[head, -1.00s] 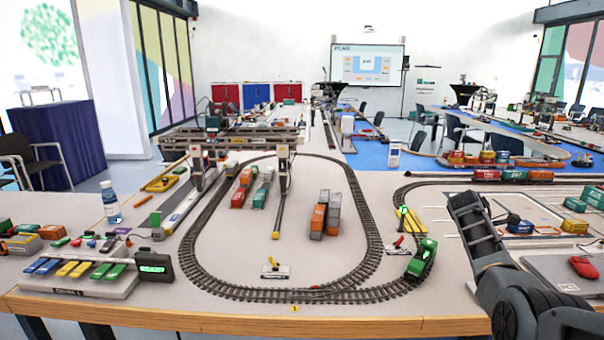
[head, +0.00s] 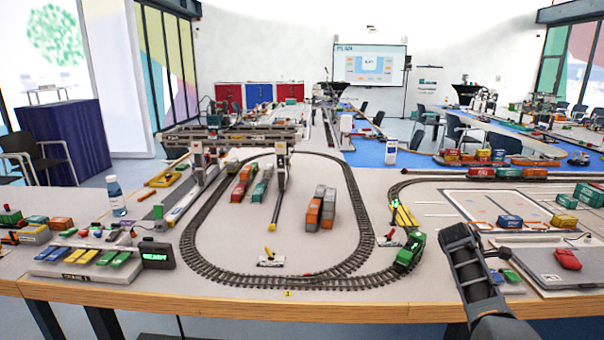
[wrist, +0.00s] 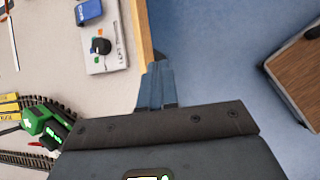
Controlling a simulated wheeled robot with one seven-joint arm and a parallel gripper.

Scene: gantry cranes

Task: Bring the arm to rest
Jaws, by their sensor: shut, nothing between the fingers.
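My gripper (wrist: 158,88) shows in the wrist view with its two blue-grey fingers together and nothing between them. It hangs by the wooden edge of the layout table (wrist: 142,30), over or beside the blue floor. In the head view my dark arm (head: 474,275) rises from the bottom right, in front of the table's front edge. The gripper's fingers cannot be made out there.
A green locomotive (head: 409,250) stands on the oval track (head: 190,250), left of my arm; it also shows in the wrist view (wrist: 40,120). A grey panel with a red item (head: 567,258) lies to the right. Blue floor (wrist: 205,60) is open beside the table.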

